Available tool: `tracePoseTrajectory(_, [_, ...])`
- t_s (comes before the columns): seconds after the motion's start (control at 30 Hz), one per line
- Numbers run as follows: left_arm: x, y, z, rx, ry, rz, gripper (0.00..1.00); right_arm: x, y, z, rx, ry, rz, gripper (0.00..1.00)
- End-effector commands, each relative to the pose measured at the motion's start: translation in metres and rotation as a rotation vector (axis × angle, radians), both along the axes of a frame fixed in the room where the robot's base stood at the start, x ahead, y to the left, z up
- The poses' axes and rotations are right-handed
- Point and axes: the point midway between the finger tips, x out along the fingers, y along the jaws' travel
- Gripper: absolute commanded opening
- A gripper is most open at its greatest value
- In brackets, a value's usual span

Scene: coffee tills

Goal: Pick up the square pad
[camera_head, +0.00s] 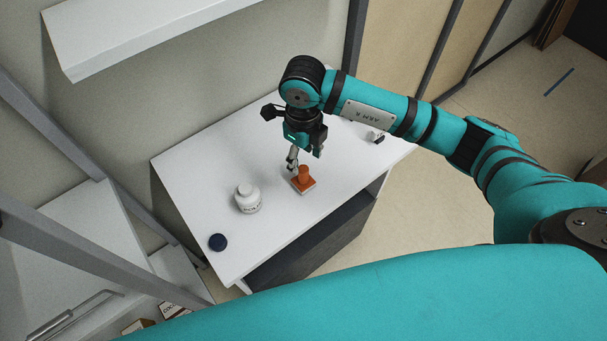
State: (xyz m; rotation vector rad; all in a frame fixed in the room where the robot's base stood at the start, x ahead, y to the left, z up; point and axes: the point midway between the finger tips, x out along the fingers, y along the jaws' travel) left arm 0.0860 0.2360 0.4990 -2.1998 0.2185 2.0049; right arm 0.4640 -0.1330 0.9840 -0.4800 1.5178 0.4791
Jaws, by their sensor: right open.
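A small square pad (307,189), orange on top with a pale edge, lies on the white table (205,190). A short orange cylinder (304,171) stands up from its middle; I cannot tell whether it is part of the pad or a separate thing on it. My right gripper (304,158) points down just above and behind the pad, fingers apart and empty. Its near finger comes close to the cylinder in the picture; contact cannot be told. My left gripper is not in view.
A white jar (248,200) with a lid stands left of the pad. A dark blue round object (218,242) lies at the table's near left corner. A small black and white item (376,137) is at the right. A white shelf (150,35) hangs above.

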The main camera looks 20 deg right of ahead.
Motion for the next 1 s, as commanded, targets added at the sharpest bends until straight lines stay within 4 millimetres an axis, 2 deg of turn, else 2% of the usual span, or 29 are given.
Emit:
tracePoseTrajectory(0.27, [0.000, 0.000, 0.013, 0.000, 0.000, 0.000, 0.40, -0.002, 0.000, -0.019, 0.000, 0.004, -0.001, 0.52])
tracePoseTrajectory(0.4, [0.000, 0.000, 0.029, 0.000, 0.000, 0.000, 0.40, -0.005, 0.000, -0.039, -0.001, 0.004, -0.001, 0.52])
tracePoseTrajectory(0.53, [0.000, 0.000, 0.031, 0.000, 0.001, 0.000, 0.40, -0.004, 0.000, -0.057, 0.001, 0.002, -0.001, 0.52])
tracePoseTrajectory(0.83, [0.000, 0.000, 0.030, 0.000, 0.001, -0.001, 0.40, -0.003, 0.001, -0.064, 0.002, -0.001, 0.001, 0.52])
tracePoseTrajectory(1.0, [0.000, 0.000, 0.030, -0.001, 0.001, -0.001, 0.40, -0.003, 0.000, -0.063, 0.002, -0.001, 0.001, 0.30])
